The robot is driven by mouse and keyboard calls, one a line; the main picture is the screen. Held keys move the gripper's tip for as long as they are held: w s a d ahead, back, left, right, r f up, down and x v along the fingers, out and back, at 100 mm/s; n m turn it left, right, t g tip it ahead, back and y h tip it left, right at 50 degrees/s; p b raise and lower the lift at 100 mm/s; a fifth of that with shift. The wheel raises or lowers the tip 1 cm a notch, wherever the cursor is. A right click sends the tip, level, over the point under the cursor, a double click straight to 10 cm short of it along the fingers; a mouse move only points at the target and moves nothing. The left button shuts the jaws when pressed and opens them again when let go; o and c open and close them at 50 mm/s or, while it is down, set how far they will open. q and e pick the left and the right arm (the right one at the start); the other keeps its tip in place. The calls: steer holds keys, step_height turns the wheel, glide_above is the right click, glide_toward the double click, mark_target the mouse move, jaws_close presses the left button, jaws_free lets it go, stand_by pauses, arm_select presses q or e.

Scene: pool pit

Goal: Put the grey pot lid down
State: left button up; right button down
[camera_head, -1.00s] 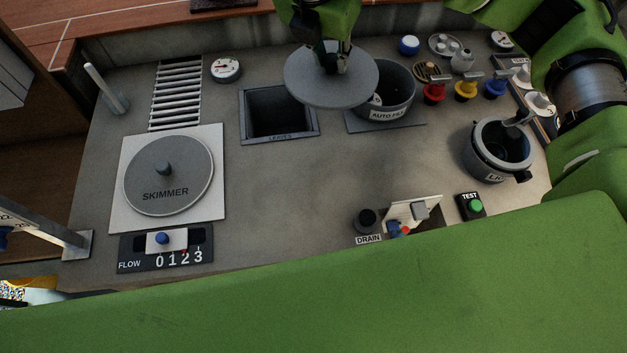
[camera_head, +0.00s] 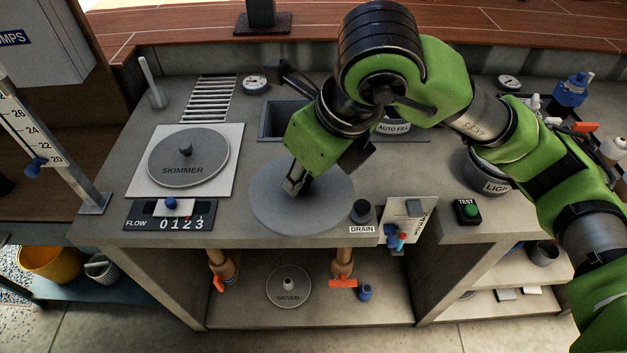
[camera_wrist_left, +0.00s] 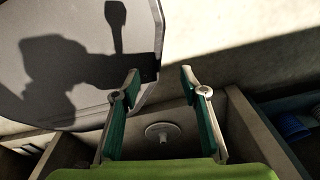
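The grey pot lid (camera_head: 325,205) is a flat round disc over the front middle of the counter, left of the DRAIN knob. My right gripper (camera_head: 297,185), whose arm comes in from the right, is shut on it near its centre; the grip itself is partly hidden. I cannot tell whether the lid touches the counter. In the left wrist view the lid (camera_wrist_left: 60,60) fills the upper left, with an arm's shadow on it. My left gripper (camera_wrist_left: 160,75) is open and empty, to the lid's right in that view. It is not in the head view.
The SKIMMER cover (camera_head: 188,160) and FLOW slider (camera_head: 170,210) are at left. The DRAIN knob (camera_head: 361,212) and tilted white plate (camera_head: 405,215) stand close right of the lid. The LEAVES opening (camera_head: 283,122) and AUTO FILL pot (camera_head: 393,127) behind are partly covered by my arm.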

steer(key=w, duration=0.1)
steer(key=w+f, duration=0.1)
steer(key=w, duration=0.1)
steer(key=w+p, duration=0.1)
steer(key=shift+w+d+f, duration=0.35)
steer(key=shift+w+f, duration=0.05)
steer(key=w+f, duration=0.1)
steer(key=f, duration=0.1)
steer(key=w+f+p, duration=0.1)
steer(key=w+f, duration=0.3)
steer(key=shift+w+d+p, duration=0.1)
steer(key=shift+d+p, duration=0.15)
steer(key=shift+p, duration=0.05)
steer(key=f, duration=0.3)
steer(key=shift+w+p, duration=0.25)
steer(key=shift+p, duration=0.15)
steer(key=shift+f, duration=0.35)
arm_select(q)
steer(key=r, duration=0.2)
steer(key=s+r, duration=0.1)
steer(key=shift+s+r, duration=0.1)
steer(key=shift+r, duration=0.25)
